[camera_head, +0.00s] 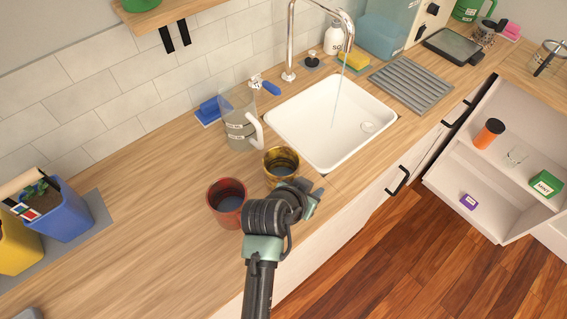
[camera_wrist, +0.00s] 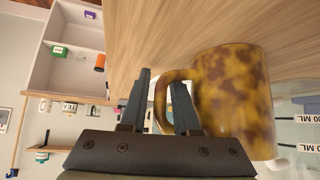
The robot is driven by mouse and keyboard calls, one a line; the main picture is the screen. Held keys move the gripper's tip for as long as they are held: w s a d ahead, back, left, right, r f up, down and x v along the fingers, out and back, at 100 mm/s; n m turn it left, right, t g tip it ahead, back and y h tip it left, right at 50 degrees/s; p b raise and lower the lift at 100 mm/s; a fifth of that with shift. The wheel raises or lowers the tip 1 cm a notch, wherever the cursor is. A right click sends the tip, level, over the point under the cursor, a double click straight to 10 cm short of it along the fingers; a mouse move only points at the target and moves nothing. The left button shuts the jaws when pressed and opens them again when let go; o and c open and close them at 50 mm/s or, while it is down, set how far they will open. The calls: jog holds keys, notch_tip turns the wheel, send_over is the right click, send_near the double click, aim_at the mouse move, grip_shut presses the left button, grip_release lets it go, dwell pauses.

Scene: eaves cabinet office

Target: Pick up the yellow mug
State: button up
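The yellow mug (camera_head: 281,165) stands on the wooden counter in the head view, mottled yellow and brown, with dark contents or a dark inside. In the wrist view the mug (camera_wrist: 233,100) fills the right side, with its handle (camera_wrist: 160,98) towards my gripper. My gripper (camera_wrist: 161,80) is open, one finger outside the handle and the other at the handle's opening. A gap shows between the outer finger and the handle; contact with the other finger cannot be told. In the head view my gripper (camera_head: 312,196) is at the mug's lower right, and my arm hides the handle.
A red mug (camera_head: 227,201) stands close to the left of the yellow mug. A clear measuring jug (camera_head: 238,125) is behind them. The white sink (camera_head: 325,125) with running water lies to the right. The counter's front edge is close to my gripper.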

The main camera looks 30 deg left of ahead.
jog(key=shift+c, duration=0.2)
grip_shut()
dwell(1.1)
